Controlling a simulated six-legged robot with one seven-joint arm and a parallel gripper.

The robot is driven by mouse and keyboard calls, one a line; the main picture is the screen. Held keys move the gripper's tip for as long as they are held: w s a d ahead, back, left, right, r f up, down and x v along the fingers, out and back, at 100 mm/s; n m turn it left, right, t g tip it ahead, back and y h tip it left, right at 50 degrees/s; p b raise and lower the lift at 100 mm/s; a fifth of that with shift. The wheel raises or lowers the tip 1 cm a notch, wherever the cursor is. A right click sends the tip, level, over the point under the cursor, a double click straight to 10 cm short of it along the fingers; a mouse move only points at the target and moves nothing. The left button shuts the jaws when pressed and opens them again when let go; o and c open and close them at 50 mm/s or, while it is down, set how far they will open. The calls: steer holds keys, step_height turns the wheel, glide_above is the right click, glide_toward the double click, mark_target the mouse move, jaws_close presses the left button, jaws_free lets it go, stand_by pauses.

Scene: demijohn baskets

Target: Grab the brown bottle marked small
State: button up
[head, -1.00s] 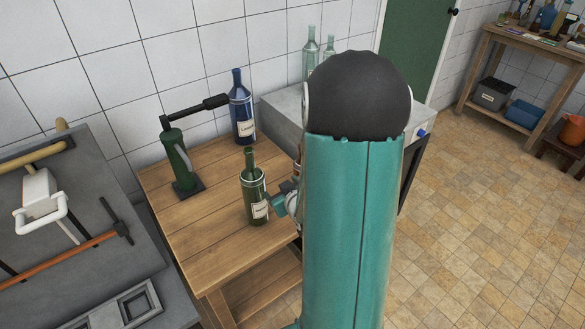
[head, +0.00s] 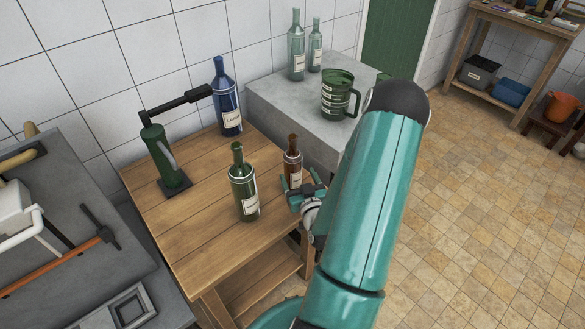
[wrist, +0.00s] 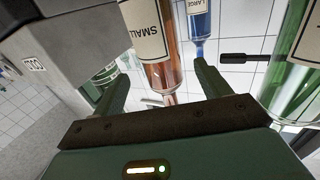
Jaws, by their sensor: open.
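The brown bottle (head: 293,152) stands upright near the right edge of the wooden table in the head view. In the wrist view the brown bottle (wrist: 163,75) carries a label reading SMALL and lies in the gap between my fingers. My gripper (head: 302,188) is open, low on the near side of the bottle. In the wrist view my gripper (wrist: 162,85) shows its two fingers apart, one on each side of the bottle. Whether a finger touches the glass I cannot tell. The bottle's lower part is partly hidden by the gripper in the head view.
A green bottle (head: 243,186) stands close on the left of the brown one. A blue bottle (head: 227,100) marked large and a dark green bench tool (head: 165,160) stand farther back. A grey block (head: 290,105) behind the table holds a green jug (head: 338,96) and clear bottles (head: 297,48).

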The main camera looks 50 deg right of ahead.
mark_target(294, 143)
steer(key=x, duration=0.2)
steer(key=shift+w+d+f, duration=0.1)
steer(key=shift+w, duration=0.2)
steer(key=shift+x, duration=2.75)
steer(key=c, duration=1.3)
steer(key=shift+o, duration=0.2)
steer(key=shift+r, duration=0.3)
step_height(294, 143, up, 10)
steer(key=shift+f, duration=0.1)
